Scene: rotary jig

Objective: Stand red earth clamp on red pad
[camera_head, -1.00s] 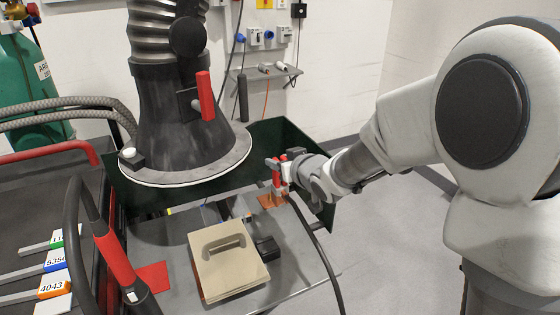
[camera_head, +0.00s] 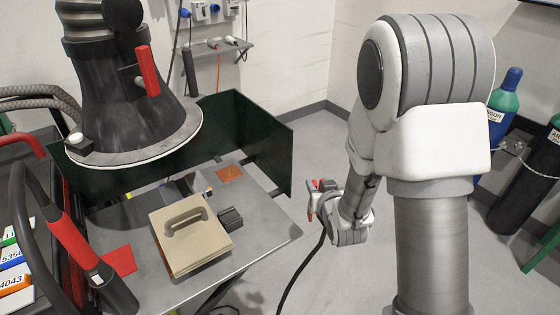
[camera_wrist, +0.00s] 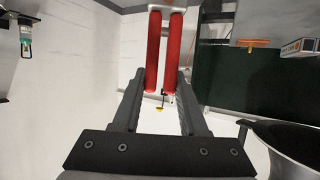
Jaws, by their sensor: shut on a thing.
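The red earth clamp (camera_head: 327,185) is held in my gripper (camera_head: 320,193), out past the right edge of the table in the head view. In the wrist view its two red handles (camera_wrist: 153,50) stand between the fingers of my gripper (camera_wrist: 160,85). A dark cable hangs down from the clamp. The clamp's jaws are mostly hidden in the head view. The red pad (camera_head: 119,261) lies flat and bare at the left of the table, far from the clamp.
The grey table (camera_head: 262,235) bears a beige box with a handle (camera_head: 190,237), a small black block (camera_head: 231,218) and a copper plate (camera_head: 230,173). A green screen (camera_head: 262,140) stands behind. A dark extraction hood (camera_head: 130,125) and a red-gripped tube (camera_head: 68,240) flank the pad.

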